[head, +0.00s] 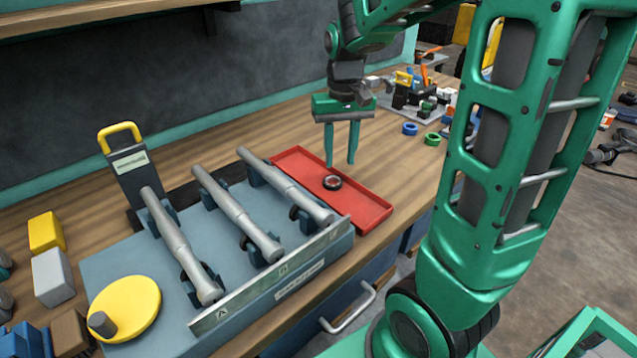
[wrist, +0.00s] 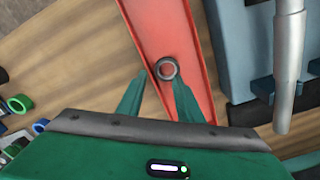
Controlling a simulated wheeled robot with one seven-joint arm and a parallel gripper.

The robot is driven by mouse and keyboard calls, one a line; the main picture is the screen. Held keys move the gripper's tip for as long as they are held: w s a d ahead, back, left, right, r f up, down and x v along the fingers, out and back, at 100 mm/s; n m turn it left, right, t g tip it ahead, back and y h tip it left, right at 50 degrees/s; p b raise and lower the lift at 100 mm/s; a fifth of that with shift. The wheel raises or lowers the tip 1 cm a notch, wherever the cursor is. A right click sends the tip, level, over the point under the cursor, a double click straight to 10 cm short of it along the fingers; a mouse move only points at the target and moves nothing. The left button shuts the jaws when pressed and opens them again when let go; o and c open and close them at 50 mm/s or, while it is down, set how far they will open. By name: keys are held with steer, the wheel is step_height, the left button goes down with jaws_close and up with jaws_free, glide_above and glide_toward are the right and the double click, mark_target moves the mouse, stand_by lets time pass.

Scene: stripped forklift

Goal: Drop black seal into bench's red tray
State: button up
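The black seal (head: 332,182) is a small dark ring lying flat in the red tray (head: 374,209) on the bench. In the wrist view the seal (wrist: 166,69) lies on the floor of the red tray (wrist: 165,25), just beyond my fingertips. My gripper (head: 341,164) points down over the tray, with its two green fingers apart and nothing between them. In the wrist view my gripper (wrist: 154,87) also shows spread fingers, one on each side below the seal. The seal looks apart from the fingers.
A blue-grey rack (head: 110,262) with several metal rods stands left of the tray. Blue (head: 410,129) and green (head: 432,139) rings lie to the right, near a cluster of small parts. A yellow disc (head: 125,308) is at the front left. Bare wood lies behind the tray.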

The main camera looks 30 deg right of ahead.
step_height(320, 180, up, 7)
stand_by(0.3)
stand_by(0.4)
steer(key=s+d+f+m, duration=0.1)
steer(key=s+f, duration=0.2)
steer(key=s, duration=0.8)
steer(key=s+d+f+m, duration=0.1)
steer(key=s+f, duration=0.3)
steer(key=s, duration=0.7)
steer(key=shift+s+d+f+m, duration=0.25)
steer(key=shift+m, duration=0.05)
steer(key=shift+w+f, duration=0.25)
steer(key=shift+w, duration=0.35)
